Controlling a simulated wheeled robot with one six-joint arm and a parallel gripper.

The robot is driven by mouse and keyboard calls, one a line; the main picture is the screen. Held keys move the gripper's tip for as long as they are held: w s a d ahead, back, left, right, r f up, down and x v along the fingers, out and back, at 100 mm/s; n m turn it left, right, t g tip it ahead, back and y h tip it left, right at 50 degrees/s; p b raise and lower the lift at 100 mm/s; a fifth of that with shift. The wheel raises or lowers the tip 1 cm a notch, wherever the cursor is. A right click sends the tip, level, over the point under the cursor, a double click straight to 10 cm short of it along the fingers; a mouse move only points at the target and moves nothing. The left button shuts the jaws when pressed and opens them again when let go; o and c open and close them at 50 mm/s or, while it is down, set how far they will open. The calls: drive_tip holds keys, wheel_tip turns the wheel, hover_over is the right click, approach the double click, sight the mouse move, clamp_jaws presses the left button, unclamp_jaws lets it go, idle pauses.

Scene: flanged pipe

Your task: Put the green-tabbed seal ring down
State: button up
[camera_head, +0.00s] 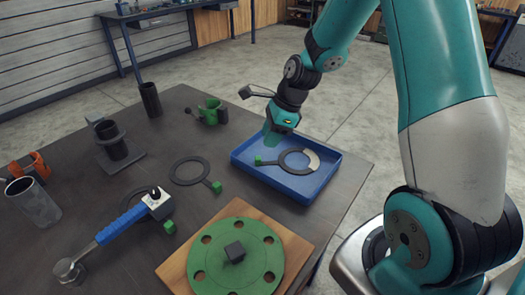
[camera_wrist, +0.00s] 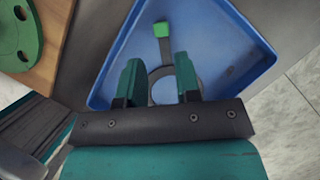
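A dark flat seal ring (camera_head: 282,165) with a green tab (camera_head: 258,160) lies in the blue tray (camera_head: 240,168). Part of this ring looks pale on its right side. In the wrist view its green tab (camera_wrist: 162,30) points up the picture, and the ring's lower part is hidden behind my gripper. A second dark ring (camera_head: 174,180) with a green tab (camera_head: 217,187) lies on the table left of the tray. My gripper (camera_head: 271,143) is over the tray's far side. In the wrist view its fingers (camera_wrist: 159,75) are apart, with nothing clamped between them.
A green flange disc (camera_head: 215,262) with bolt holes sits on a wooden board in front of the tray.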

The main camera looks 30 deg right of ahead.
drive_tip(key=s+a+r+n, duration=1)
drive_tip(key=a+r+n, duration=0.2)
drive_tip(key=n, duration=0.3)
drive_tip(key=s+a+r+n+g, duration=0.1)
drive_tip(key=s+a+n, duration=0.1)
drive_tip(key=s+n, duration=0.4)
drive_tip(key=s+a+r+n, duration=0.2)
drive_tip(key=s+a+n, duration=0.1)
drive_tip(key=s+n, duration=0.4)
drive_tip(key=shift+s+a+r+n+g, duration=0.15)
drive_tip(key=shift+a+r+n+g, duration=0.2)
drive_tip(key=shift+n, duration=0.75)
